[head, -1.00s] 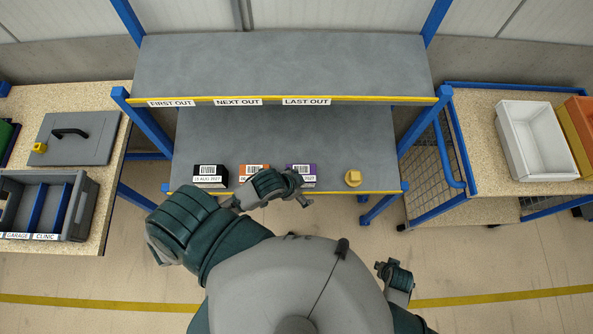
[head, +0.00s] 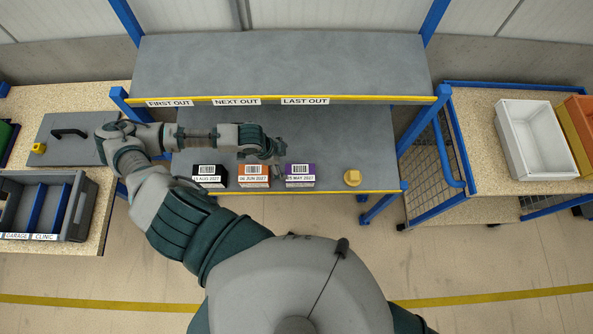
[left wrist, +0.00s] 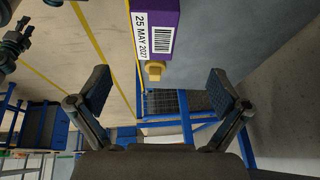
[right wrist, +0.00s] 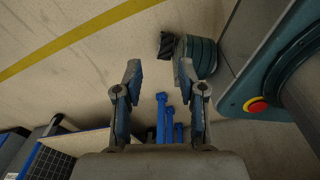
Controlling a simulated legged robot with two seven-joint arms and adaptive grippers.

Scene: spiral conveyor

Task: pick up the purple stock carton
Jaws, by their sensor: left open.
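The purple stock carton (head: 300,174), with a barcode and a date label, stands upright on the lower shelf (head: 340,140) in the head view, right of the orange carton (head: 253,175). My left gripper (head: 279,150) is open and empty over the shelf, just behind and left of the purple carton. In the left wrist view the purple carton (left wrist: 155,30) shows at the top, beyond and between the spread fingers (left wrist: 160,88), with its label reading 25 MAY 2027. My right gripper (right wrist: 160,78) is open and empty in the right wrist view, over the floor.
A black carton (head: 209,176) stands left of the orange one. The upper shelf (head: 300,65) overhangs the back. A white bin (head: 537,138) and a grey divided tray (head: 45,205) stand on side tables.

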